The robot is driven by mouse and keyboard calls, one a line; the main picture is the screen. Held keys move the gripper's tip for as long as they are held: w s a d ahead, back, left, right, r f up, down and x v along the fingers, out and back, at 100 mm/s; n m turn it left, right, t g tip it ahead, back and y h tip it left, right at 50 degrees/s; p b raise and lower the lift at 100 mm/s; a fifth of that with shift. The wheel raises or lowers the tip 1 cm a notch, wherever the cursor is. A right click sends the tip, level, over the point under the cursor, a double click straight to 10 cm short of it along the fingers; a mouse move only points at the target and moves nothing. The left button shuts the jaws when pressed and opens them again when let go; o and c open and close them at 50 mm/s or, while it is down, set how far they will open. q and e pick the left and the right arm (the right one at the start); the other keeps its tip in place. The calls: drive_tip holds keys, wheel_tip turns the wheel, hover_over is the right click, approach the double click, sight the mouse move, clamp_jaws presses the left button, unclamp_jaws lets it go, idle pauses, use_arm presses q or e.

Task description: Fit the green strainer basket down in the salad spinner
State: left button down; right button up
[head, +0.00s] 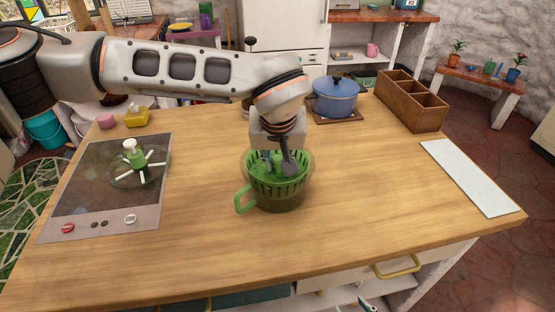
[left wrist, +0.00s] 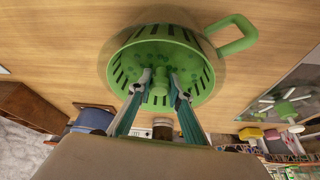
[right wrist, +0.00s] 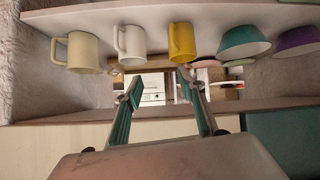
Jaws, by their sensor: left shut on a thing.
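The green strainer basket (head: 265,184), with slotted sides, is within the mouth of the clear salad spinner bowl (head: 285,207), which has a green handle (head: 243,199). Its slotted wall shows near the bowl's rim; I cannot tell whether it rests on the bottom. My left gripper (head: 277,166) reaches down into the basket. In the left wrist view, my left gripper (left wrist: 160,84) is shut on the central post of the basket (left wrist: 188,48). My right gripper (right wrist: 161,88) is open and empty, facing a shelf below counter level; it is out of the head view.
A cooktop (head: 85,190) at left carries a clear lid with a green and white knob (head: 135,155). A blue pot (head: 335,98), a wooden divided box (head: 412,100) and a white board (head: 470,177) stand around the counter. The front middle is clear.

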sight(278, 167)
use_arm(q)
drive_tip(key=shift+f+b, duration=0.85)
drive_tip(key=shift+f, duration=0.75)
idle(0.7)
drive_tip(key=c, duration=1.8)
unclamp_jaws()
drive_tip(key=v, duration=1.2)
drive_tip(key=shift+s, duration=0.1)
